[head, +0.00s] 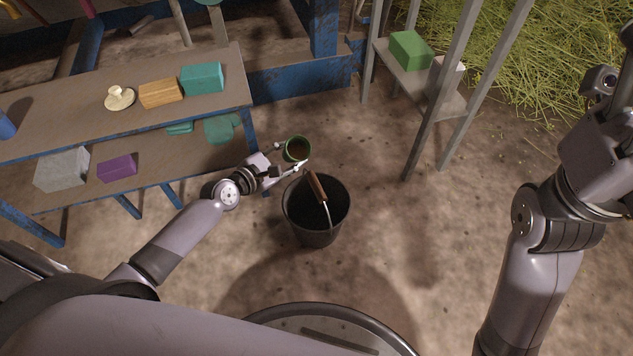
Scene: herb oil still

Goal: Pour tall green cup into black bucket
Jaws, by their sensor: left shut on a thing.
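The tall green cup (297,150) is held in my left gripper (291,156), just behind the black bucket's far rim as seen in the head view. The cup looks roughly upright, with its mouth facing up and something brown inside. The left gripper is shut on the cup's side. The black bucket (313,232) stands on the dirt floor with its mouth up; its handle with a brown grip (317,186) lies across the opening. The bucket's inside looks dark and I cannot tell what it holds. My right arm is at the right; its fingertips are not in view.
A wooden bench (60,134) at the left carries a teal box (202,77), a wooden box (161,93) and a candle dish (119,98). A grey shelf stand (445,97) with a green box (410,50) stands back right. Floor right of the bucket is clear.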

